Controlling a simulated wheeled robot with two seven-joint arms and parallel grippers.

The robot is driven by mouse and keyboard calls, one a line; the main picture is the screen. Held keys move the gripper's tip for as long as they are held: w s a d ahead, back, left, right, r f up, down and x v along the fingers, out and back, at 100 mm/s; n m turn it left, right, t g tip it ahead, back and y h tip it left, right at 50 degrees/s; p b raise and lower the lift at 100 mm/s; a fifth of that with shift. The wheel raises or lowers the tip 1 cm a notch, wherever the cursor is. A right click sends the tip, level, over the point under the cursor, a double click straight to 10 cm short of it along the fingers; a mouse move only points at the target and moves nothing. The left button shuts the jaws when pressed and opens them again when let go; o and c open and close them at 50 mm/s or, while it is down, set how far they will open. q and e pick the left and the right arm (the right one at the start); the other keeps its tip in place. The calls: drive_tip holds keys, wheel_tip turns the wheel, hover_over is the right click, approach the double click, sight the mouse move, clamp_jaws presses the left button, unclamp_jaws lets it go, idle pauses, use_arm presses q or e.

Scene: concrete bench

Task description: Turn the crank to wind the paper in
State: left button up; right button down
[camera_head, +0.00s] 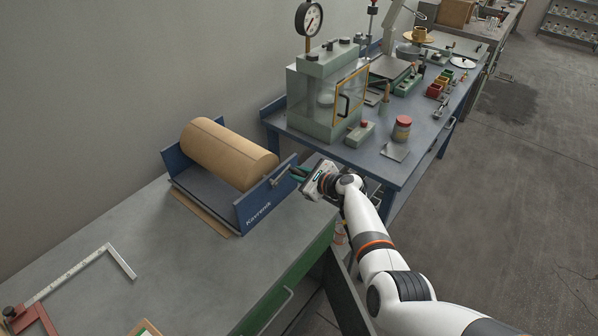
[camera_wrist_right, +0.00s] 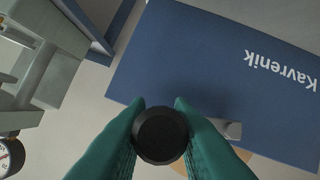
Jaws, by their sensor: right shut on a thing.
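The paper winder has a blue frame (camera_head: 258,205) marked "Kavrenik" and stands on the grey bench. A large roll of brown paper (camera_head: 228,153) lies across it, and a strip of paper shows under its front edge. The crank arm (camera_head: 280,176) is on the frame's right end plate. My right gripper (camera_head: 298,172) is at that end, its green fingers shut on the black crank knob (camera_wrist_right: 160,136). In the right wrist view the knob sits between both fingers, with the blue end plate (camera_wrist_right: 215,70) behind it. My left gripper is not in view.
The grey bench top (camera_head: 130,225) is clear in the middle. A metal square (camera_head: 122,261) and a red clamp (camera_head: 30,318) lie at the front left. A blue table (camera_head: 375,165) behind carries a green glass-fronted chamber (camera_head: 325,98) with a gauge, a jar and small parts.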

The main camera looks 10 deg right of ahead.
drive_tip(key=shift+f+m+g, duration=0.3)
drive_tip(key=shift+f+m, duration=0.1)
drive_tip(key=shift+f, duration=0.2)
drive_tip(key=c, duration=1.3)
unclamp_jaws()
drive_tip(key=shift+d, duration=0.1)
drive_tip(key=shift+s+d+r+p, duration=0.25)
drive_tip(key=shift+r+p, duration=0.05)
drive_tip(key=shift+r, duration=0.05)
drive_tip(key=p+v, duration=0.2)
drive_tip(key=v, duration=0.9)
drive_tip(key=shift+d+f, duration=0.15)
